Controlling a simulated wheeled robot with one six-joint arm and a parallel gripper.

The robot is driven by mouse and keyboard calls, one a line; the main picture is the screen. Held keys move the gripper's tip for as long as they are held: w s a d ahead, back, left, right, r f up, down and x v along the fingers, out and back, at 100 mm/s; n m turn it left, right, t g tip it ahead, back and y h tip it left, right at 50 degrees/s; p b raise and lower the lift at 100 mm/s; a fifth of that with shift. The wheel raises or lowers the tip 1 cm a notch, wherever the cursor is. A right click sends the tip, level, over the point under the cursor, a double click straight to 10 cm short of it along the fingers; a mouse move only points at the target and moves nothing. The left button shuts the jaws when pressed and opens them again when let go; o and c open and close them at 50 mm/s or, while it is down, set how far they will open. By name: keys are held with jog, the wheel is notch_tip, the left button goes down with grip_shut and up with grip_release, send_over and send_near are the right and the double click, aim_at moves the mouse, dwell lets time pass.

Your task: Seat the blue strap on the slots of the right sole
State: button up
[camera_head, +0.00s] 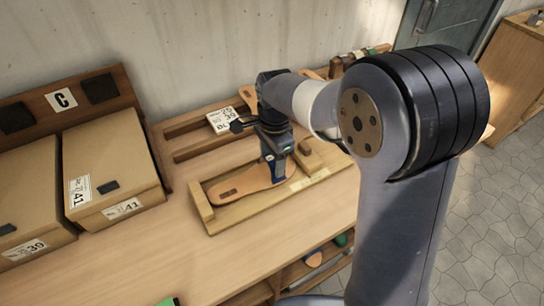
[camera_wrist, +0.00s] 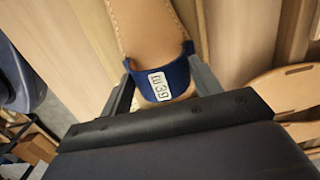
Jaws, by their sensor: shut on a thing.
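A tan sole (camera_head: 238,184) lies in a wooden jig (camera_head: 226,222) on the bench in the head view. The sole also shows in the wrist view (camera_wrist: 145,28), running up from the strap. The blue strap (camera_wrist: 176,75) carries a white label reading 39 and arches across the sole. My gripper (camera_wrist: 160,82) is shut on the strap, with one finger at each side of it. In the head view my gripper (camera_head: 273,165) points down over the sole's right part. The slots under the strap are hidden, and I cannot tell whether the strap's ends are in them.
A rack with a white number card (camera_head: 232,119) is behind the jig. The bench (camera_head: 180,260) is clear in front of the jig.

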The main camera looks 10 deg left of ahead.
jog(key=shift+f, duration=0.3)
jog(key=o, duration=0.9)
jog(key=shift+o, duration=0.2)
jog(key=shift+r, duration=0.1)
jog(key=r, duration=1)
jog(key=shift+w+d+r+b, duration=0.15)
jog(key=shift+d+r+b, duration=0.05)
jog(key=shift+r+b, duration=0.15)
jog(key=f, duration=1.1)
jog(key=shift+a, duration=0.2)
jog(key=shift+r+p, duration=0.35)
